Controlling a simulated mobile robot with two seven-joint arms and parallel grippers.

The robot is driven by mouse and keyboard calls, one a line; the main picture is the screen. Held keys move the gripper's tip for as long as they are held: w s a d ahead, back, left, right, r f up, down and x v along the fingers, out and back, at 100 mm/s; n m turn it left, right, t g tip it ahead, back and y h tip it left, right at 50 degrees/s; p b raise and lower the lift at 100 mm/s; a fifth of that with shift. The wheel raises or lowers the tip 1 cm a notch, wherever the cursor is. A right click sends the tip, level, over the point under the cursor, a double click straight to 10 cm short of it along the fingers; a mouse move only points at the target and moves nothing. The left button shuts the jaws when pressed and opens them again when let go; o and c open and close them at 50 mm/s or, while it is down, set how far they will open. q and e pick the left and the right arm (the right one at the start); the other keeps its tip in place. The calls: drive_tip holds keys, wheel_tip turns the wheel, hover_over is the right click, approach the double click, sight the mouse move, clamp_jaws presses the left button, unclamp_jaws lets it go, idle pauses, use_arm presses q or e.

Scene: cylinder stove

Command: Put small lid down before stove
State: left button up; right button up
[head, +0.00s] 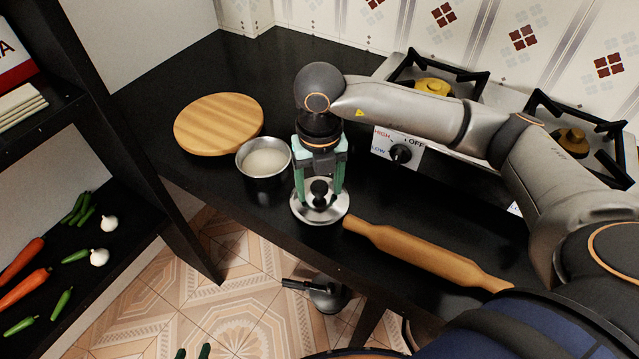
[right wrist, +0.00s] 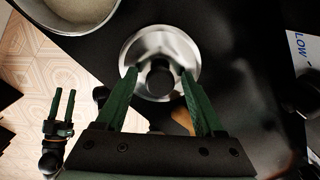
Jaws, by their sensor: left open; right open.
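The small lid (head: 303,212) is a round steel disc with a black knob. It appears to lie flat on the dark counter, near the front edge and in front of the stove. It also shows in the right wrist view (right wrist: 136,52). My right gripper (head: 320,188) is open above the lid, its green fingers on either side of the knob with gaps. My left gripper (head: 193,352) shows only its green fingertips at the bottom of the head view. It is seen open, low and away from the lid, in the right wrist view (right wrist: 62,100). The stove (head: 507,98) stands at the back right.
A steel pot (head: 264,183) with pale contents stands just left of the lid. A round wooden board (head: 219,124) lies behind it. A rolling pin (head: 425,252) lies right of the lid along the front edge. A shelf (head: 130,200) with vegetables stands at the left.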

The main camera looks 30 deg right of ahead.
sight(319, 186)
drive_tip(key=shift+r, duration=0.15)
drive_tip(key=shift+r, duration=0.3)
wheel_tip(319, 186, up, 12)
drive_tip(key=p, duration=0.1)
drive_tip(key=shift+f, duration=0.25)
idle(0.8)
